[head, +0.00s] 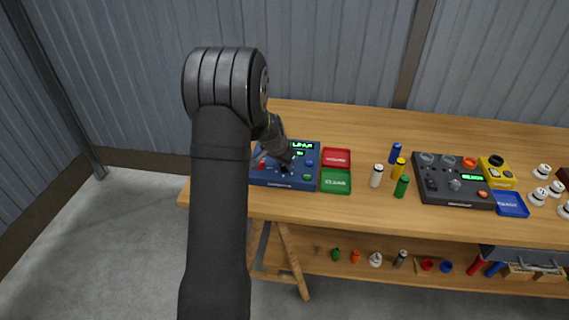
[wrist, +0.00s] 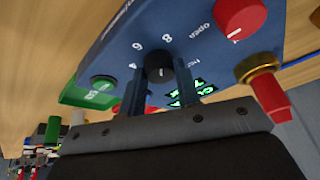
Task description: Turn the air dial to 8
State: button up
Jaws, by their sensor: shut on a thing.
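The blue panel (head: 264,182) lies on the wooden bench and fills the upper part of the wrist view (wrist: 190,27). On it, the black air dial (wrist: 158,67) has printed numbers beside it; 8, 6 and 4 can be read. A pale mark shows on the dial, but its exact setting is unclear. My gripper (wrist: 164,80) is shut on the dial, one finger on each side. In the head view, my gripper (head: 284,164) is over the panel and hides the dial. A green lit display (head: 301,146) is partly visible; its reading is not legible.
A red valve knob (wrist: 241,16) and a brass fitting (wrist: 257,68) are close right of the dial in the wrist view. A green button (wrist: 103,82) is to its left. Red (head: 337,159) and green (head: 336,182) trays adjoin the panel; several small cylinders stand beyond.

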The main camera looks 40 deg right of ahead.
jog(key=shift+w+m+g, duration=0.1)
jog(key=shift+m+g, duration=0.7)
jog(key=shift+m, duration=1.2)
jog(key=o, duration=1)
jog(key=v, duration=1.7)
jog(key=shift+a, duration=0.35)
